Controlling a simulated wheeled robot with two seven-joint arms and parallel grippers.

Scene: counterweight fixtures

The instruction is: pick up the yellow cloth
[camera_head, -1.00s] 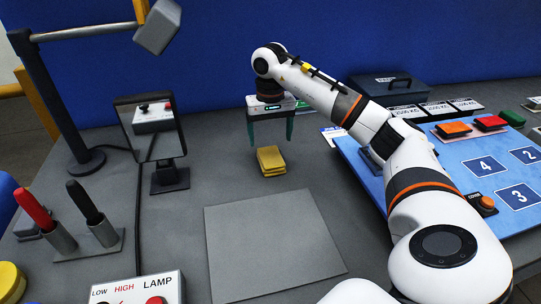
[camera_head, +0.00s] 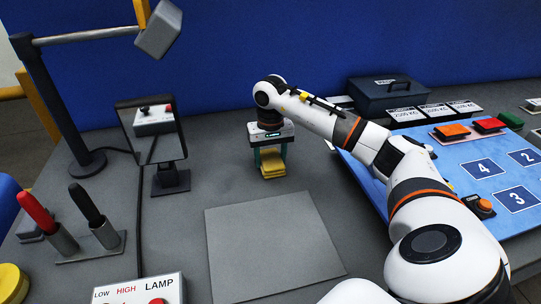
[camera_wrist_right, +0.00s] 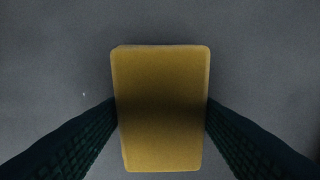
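The yellow cloth (camera_head: 272,171) is a small folded pad on the grey table, behind the square grey mat. In the right wrist view the cloth (camera_wrist_right: 161,110) fills the middle as a rounded rectangle. My right gripper (camera_head: 271,156) points straight down over it and hides its upper part in the head view. Its two dark green fingers (camera_wrist_right: 161,103) sit on either side of the cloth and appear to touch both side edges. No gap shows between fingers and cloth. The cloth looks still at table height. My left gripper is not in view.
The grey mat (camera_head: 270,245) lies flat in front of the cloth. A tablet-like mirror on a stand (camera_head: 152,133) is to the left, with red and black handles (camera_head: 62,222) nearer. The blue numbered board (camera_head: 470,165) is to the right. A dark case (camera_head: 390,95) stands behind.

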